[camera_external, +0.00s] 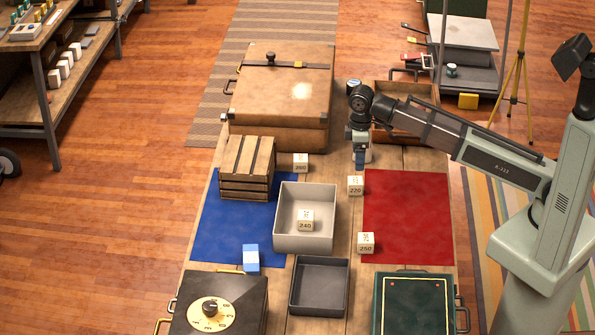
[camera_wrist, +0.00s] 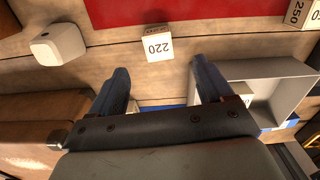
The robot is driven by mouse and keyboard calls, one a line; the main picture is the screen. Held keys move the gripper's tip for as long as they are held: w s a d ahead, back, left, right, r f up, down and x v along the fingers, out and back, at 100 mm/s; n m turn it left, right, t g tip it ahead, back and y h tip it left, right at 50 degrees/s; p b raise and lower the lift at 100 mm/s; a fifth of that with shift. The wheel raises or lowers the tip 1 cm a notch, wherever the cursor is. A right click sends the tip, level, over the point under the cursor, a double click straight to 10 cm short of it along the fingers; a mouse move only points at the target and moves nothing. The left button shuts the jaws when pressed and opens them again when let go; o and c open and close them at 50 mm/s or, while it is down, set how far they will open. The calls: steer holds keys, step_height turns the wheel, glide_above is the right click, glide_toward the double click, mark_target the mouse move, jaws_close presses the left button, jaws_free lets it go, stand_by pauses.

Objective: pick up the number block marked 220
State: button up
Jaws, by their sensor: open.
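The white number block marked 220 (camera_external: 355,186) stands on the wooden table, at the left edge of the red mat. It also shows in the wrist view (camera_wrist: 158,48), upper middle, with its number readable. My gripper (camera_external: 360,163) is above the table, slightly behind the 220 block in the external view. In the wrist view my gripper's fingers (camera_wrist: 160,72) are spread apart and empty, and the block appears beyond the gap between their tips, apart from them.
Block 260 (camera_external: 300,163) is left of 220. Block 240 (camera_external: 305,225) sits in the light grey bin (camera_external: 283,235); block 250 (camera_external: 366,243) is on the red mat's edge (camera_external: 410,210). A brown case (camera_external: 280,100) and wooden crate (camera_external: 247,168) stand left; an open wooden box (camera_external: 425,97) is behind.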

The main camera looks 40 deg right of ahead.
mark_target(357, 180)
steer(key=shift+w+f, duration=0.15)
steer(key=shift+f, duration=5.75)
steer(key=shift+c, duration=0.2)
steer(key=c, duration=1)
steer(key=shift+r, duration=0.1)
